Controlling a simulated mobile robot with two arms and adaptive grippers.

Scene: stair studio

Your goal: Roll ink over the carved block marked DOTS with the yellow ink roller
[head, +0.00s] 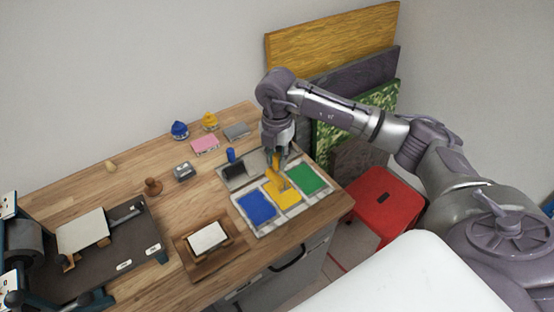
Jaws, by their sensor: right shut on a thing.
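My right gripper (277,150) reaches down from the right over the ink slab and is shut on the yellow ink roller (274,161). The roller's lower end is at the yellow ink patch (283,192); I cannot tell whether it touches the ink. The ink slab (266,230) also carries a blue patch (257,207) on the left and a green patch (307,180) on the right. A pink block (205,145) and a grey block (237,131) lie towards the back of the table. No DOTS marking is readable on any block. My left gripper is not in view.
A wooden tray (184,250) with a pale block or sheet (207,236) stands left of the slab. A press (125,242) fills the table's left end. A blue roller handle (231,155) stands behind the slab. A red stool (385,202) stands beyond the table's right edge.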

